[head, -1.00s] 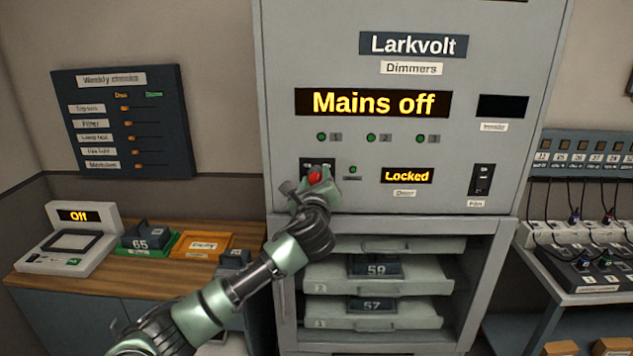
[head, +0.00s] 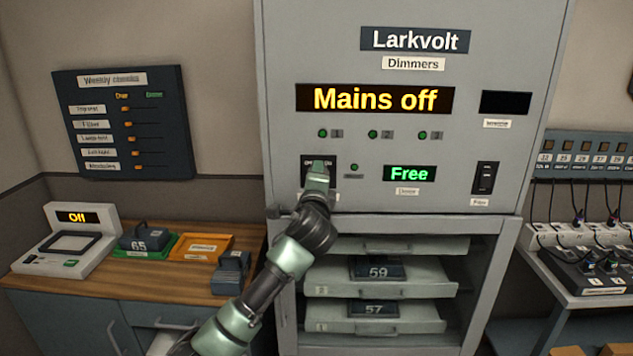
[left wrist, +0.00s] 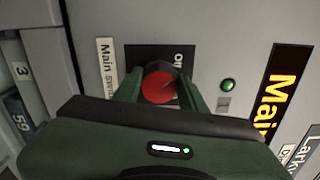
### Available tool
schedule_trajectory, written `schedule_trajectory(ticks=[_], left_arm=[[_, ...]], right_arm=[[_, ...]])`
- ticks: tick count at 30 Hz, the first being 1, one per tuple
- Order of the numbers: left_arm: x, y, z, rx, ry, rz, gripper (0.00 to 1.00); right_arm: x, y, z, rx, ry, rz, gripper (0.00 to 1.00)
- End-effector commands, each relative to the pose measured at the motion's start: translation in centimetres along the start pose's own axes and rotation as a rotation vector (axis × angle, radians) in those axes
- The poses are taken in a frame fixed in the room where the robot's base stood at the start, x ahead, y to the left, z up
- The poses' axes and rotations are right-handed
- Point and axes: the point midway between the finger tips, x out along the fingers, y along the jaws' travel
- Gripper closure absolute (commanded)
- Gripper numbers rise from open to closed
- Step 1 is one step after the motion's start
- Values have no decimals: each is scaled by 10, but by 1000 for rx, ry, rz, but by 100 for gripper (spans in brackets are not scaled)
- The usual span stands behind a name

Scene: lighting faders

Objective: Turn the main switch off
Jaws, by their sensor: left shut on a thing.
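The main switch, a red knob (left wrist: 159,86) on a black plate (left wrist: 133,55), shows in the left wrist view between the fingers of my left gripper (left wrist: 160,90). The gripper is shut on the knob. In the head view my left gripper (head: 318,180) covers the knob and part of its plate. The cabinet's large display (head: 375,99) reads "Mains off". The small display (head: 409,173) reads "Free" in green. My right gripper is not in view.
Below the panel, the cabinet (head: 283,130) has trays with modules marked 59 (head: 378,270) and 57 (head: 373,309). A pilot switch (head: 485,178) is at the panel's right. A wooden counter (head: 150,278) with a tester (head: 67,240) stands at the left.

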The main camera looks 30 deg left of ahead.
Motion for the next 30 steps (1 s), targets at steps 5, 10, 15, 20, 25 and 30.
schedule_trajectory(ticks=[5, 10, 15, 20, 25, 30], left_arm=[[0, 2, 0, -95, -1, 2, 99], [0, 2, 0, -148, -1, 2, 99], [0, 2, 0, -172, -1, 3, 99], [0, 2, 0, -178, -1, 3, 99], [0, 2, 0, -178, -1, 3, 99], [0, 2, 0, -177, -1, 3, 37]], right_arm=[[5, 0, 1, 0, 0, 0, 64], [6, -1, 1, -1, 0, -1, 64], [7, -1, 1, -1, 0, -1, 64], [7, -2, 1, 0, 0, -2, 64], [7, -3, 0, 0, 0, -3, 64], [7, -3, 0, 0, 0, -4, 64]])
